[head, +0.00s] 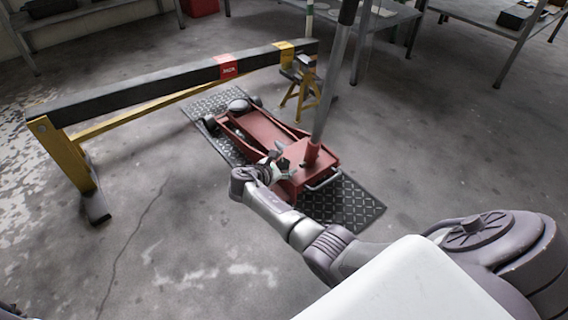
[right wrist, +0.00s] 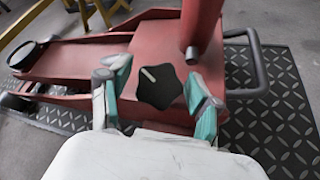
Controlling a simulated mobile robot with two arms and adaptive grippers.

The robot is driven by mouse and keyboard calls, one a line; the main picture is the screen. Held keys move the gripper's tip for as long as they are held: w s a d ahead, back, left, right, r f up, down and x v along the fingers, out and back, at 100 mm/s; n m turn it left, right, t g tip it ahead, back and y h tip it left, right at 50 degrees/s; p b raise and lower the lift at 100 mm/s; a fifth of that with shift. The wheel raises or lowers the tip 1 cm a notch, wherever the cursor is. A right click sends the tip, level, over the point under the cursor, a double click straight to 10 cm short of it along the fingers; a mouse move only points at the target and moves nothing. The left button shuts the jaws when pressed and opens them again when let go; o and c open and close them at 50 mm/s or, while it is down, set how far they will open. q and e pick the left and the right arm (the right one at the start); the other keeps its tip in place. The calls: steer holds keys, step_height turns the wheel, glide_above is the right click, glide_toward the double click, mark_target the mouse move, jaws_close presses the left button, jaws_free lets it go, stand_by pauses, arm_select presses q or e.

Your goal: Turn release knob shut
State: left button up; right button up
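The release knob (right wrist: 160,88) is a black lobed knob with a pale marker line, on the red floor jack. In the right wrist view it sits between the two open fingers of my right gripper (right wrist: 158,98), with a gap on each side. In the head view my right gripper (head: 272,165) is at the side of the jack (head: 262,130) near its handle base, and it hides the knob there. The jack's handle (head: 325,110) rises from the rear, and its round saddle (head: 238,105) is at the far end.
The jack stands on a black tread-plate mat (head: 345,205). A long dark beam (head: 150,95) on yellow legs runs behind and left of it. A yellow jack stand (head: 300,88) is close behind. Metal tables (head: 480,12) are at the back. The floor at left front is clear.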

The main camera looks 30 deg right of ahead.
steer(key=shift+o, duration=0.3)
steer(key=v, duration=1.2)
